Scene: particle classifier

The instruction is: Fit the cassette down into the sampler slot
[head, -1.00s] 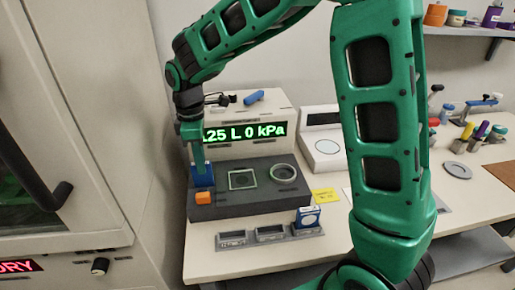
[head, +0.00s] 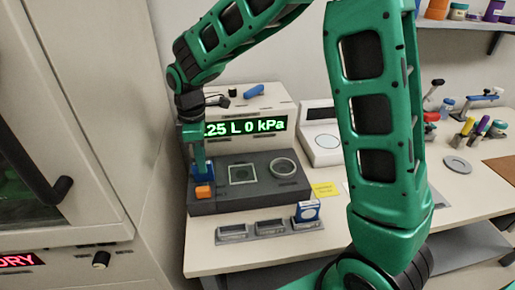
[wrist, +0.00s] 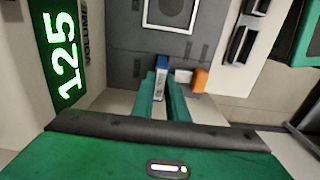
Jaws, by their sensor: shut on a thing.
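My gripper (wrist: 164,96) is shut on a blue and white cassette (wrist: 160,88), which shows edge-on between the fingers in the wrist view. In the head view the gripper (head: 198,160) points down at the left end of the dark grey sampler (head: 235,199), with the blue cassette (head: 206,171) under its fingertips. The cassette stands about upright just behind an orange block (head: 203,192). The sampler slot is not clearly visible under the cassette. I cannot tell how deep the cassette sits. A square framed window (head: 242,174) lies to its right on the sampler top.
A round ring (head: 284,168) sits on the sampler's right. A rack (head: 268,228) in front has three bays, with another blue and white cassette (head: 307,211) in the right one. A lit display (head: 245,128) stands behind. A tall cabinet (head: 75,120) closes off the left side.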

